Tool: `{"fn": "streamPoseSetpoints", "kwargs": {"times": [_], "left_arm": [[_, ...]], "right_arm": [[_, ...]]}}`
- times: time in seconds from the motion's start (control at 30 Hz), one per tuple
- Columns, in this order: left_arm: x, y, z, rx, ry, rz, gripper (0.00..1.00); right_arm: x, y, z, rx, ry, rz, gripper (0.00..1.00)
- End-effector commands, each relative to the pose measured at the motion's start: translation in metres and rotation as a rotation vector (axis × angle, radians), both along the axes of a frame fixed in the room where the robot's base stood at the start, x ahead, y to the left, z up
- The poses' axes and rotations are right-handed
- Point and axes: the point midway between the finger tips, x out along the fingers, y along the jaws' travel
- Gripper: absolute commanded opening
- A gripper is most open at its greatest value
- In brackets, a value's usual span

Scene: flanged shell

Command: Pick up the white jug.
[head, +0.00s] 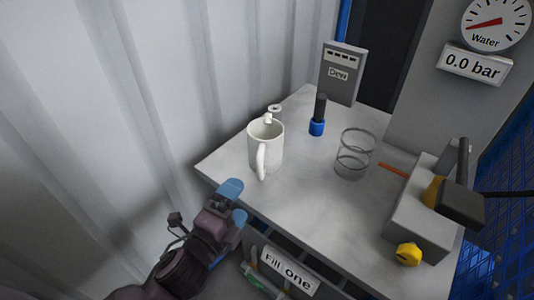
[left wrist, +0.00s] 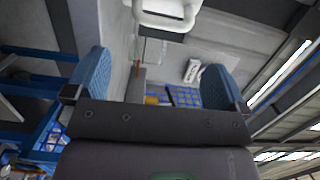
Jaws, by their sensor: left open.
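The white jug (head: 266,146) stands upright on the grey table, near its left edge, with its handle towards the front. My left gripper (head: 235,203) is open and empty, in front of the table's left edge and nearer the camera than the jug. It is apart from the jug. In the left wrist view, the two blue fingers (left wrist: 154,85) are spread wide, and the white jug (left wrist: 167,14) shows at the top edge, partly cut off, beyond the fingertips. My right gripper is not in view.
On the table (head: 300,200) stand a clear glass (head: 354,154), a blue and black bottle-like thing (head: 318,116) and a grey block with a yellow knob (head: 408,253). A small white thing (head: 274,110) is behind the jug. A corrugated wall (head: 130,90) is at left.

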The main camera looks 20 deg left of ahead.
Motion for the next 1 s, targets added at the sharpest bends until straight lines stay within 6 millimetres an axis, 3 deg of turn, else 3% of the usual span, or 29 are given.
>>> {"fn": "streamPoseSetpoints", "kwargs": {"times": [0.4, 0.77, 1.0], "left_arm": [[0.045, -0.009, 0.002, 0.021, -0.014, -0.004, 1.00], [0.067, -0.011, 0.001, 0.019, -0.012, -0.004, 1.00], [0.096, -0.014, -0.001, 0.018, -0.011, -0.003, 1.00]], "right_arm": [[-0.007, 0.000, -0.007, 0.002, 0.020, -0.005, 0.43], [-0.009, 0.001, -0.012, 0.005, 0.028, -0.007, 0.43], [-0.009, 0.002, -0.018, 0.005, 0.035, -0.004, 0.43]]}}
